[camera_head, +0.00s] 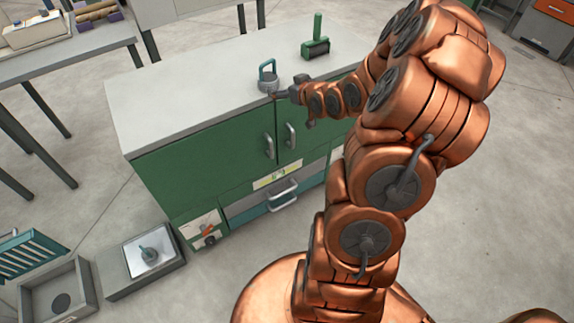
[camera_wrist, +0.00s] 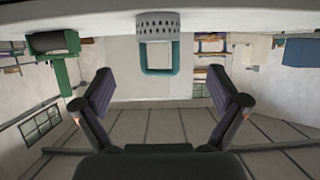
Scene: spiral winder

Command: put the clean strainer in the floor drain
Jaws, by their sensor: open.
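A grey perforated strainer (camera_head: 269,83) with a teal loop handle stands upright on the cabinet top. In the wrist view, which is upside down, its holed cup (camera_wrist: 158,27) looks light and clean, and the handle shows between my fingers. My gripper (camera_head: 283,94) is open beside the strainer on its near side; the fingers (camera_wrist: 161,80) are spread and empty. The floor drain (camera_head: 78,286) is a grey square pit with a dark round hole at lower left. A second strainer-like piece with a dark handle (camera_head: 149,254) sits in a white-lined tray beside it.
A teal slatted grate (camera_head: 30,255) stands tilted at the drain's back edge. A grey table (camera_head: 70,55) stands at upper left. Floor is open between the cabinet and my base.

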